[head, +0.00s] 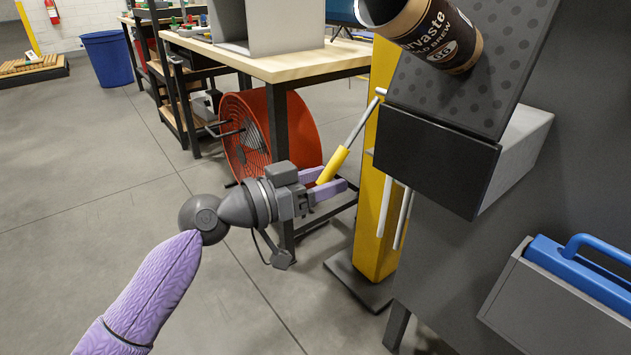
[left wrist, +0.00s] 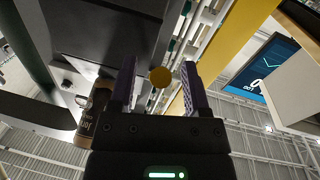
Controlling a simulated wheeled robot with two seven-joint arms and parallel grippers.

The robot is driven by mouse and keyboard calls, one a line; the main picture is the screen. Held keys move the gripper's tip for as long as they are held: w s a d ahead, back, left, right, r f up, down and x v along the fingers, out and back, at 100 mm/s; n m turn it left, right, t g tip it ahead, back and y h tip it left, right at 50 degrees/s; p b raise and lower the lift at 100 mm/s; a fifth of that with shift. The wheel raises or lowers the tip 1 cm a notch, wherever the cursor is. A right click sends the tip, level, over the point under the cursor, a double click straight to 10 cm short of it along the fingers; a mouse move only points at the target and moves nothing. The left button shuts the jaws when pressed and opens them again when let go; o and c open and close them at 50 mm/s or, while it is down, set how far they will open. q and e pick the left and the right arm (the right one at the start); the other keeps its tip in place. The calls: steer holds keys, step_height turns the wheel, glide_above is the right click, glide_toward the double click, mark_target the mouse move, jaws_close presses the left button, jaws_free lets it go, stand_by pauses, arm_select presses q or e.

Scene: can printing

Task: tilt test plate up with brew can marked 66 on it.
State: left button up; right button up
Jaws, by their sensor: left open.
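A lever with a yellow handle (head: 333,165) sticks out left of the plate. My left gripper (head: 330,184) is open, with its purple fingers on either side of the handle's lower end. The handle's round yellow end (left wrist: 160,78) shows between the fingers. My right gripper is not in view.
A yellow post (head: 376,225) stands behind the lever. A grey bin with a blue-handled thing (head: 575,262) sits at the lower right. A wooden-topped table (head: 290,66) and a red round fan-like drum (head: 250,140) stand behind.

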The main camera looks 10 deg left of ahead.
arm_select(q)
steer(key=v, duration=0.9)
steer(key=shift+s+a+p, duration=0.25)
steer(key=shift+a+p, duration=0.05)
steer(key=shift+p, duration=0.05)
